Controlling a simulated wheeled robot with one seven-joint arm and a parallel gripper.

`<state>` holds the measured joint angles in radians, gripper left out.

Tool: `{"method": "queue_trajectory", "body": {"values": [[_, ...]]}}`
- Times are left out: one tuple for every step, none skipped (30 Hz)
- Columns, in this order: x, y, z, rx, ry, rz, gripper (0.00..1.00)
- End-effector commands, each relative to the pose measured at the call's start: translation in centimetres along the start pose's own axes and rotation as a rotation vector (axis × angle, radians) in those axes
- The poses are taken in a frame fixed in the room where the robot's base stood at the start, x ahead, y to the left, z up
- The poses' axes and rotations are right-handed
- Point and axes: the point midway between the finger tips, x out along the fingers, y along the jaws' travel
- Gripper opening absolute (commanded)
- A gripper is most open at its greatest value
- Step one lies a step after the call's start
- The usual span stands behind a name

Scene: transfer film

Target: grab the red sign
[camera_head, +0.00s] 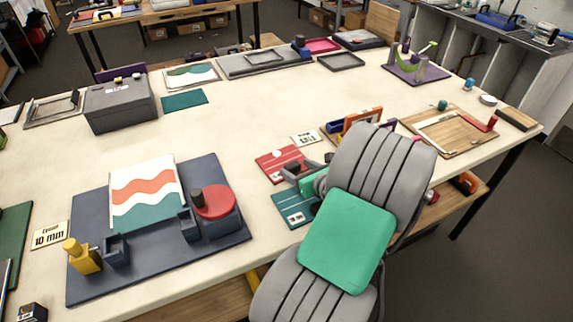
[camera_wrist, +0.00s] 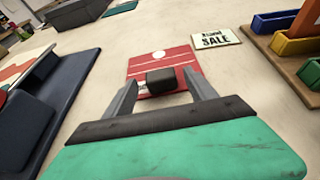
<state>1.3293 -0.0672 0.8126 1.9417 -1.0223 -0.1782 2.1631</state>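The red sign (camera_head: 275,166) lies flat on the cream table, with white marks on its face. In the wrist view the red sign (camera_wrist: 178,60) is straight ahead, with a dark block (camera_wrist: 162,80) on its near part. My gripper (camera_wrist: 161,84) is open, with its two grey fingers apart on either side of the block and visible gaps to it. In the head view my gripper (camera_head: 306,168) is at the red sign's right edge, and my arm hides part of that area. I cannot tell how high the fingertips are above the sign.
A teal sign (camera_head: 290,209) lies just nearer than the red one. A dark blue board (camera_head: 90,215) with a print lies left. The table behind the red sign is clear.

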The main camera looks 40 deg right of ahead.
Motion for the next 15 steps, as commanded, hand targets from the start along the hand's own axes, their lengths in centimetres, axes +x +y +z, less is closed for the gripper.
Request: {"method": "queue_trajectory", "body": {"values": [[-0.02, -0.02, 0.01, 0.0, 0.0, -0.001, 0.6], [-0.03, -0.02, 0.01, 0.0, 0.0, -0.001, 0.58], [-0.03, -0.02, 0.01, 0.0, 0.0, -0.001, 0.55], [-0.03, -0.02, 0.01, 0.0, 0.0, -0.001, 0.52], [-0.03, -0.02, 0.01, 0.0, 0.0, 0.0, 0.5], [-0.04, -0.02, 0.02, 0.0, 0.0, 0.0, 0.46], [-0.04, -0.02, 0.02, -0.001, 0.0, 0.0, 0.44], [-0.04, -0.02, 0.02, -0.001, 0.0, 0.0, 0.41], [-0.04, -0.02, 0.02, -0.001, 0.0, 0.0, 0.38], [-0.04, -0.02, 0.02, -0.001, 0.0, 0.0, 0.36], [-0.04, -0.02, 0.02, -0.001, 0.0, 0.0, 0.33], [-0.04, -0.02, 0.02, -0.001, 0.0, 0.0, 0.3], [-0.04, -0.02, 0.02, -0.001, 0.0, 0.0, 0.28], [-0.04, -0.01, 0.02, -0.001, 0.0, 0.0, 0.25], [-0.04, -0.01, 0.02, -0.001, 0.0, 0.0, 0.22]]}}
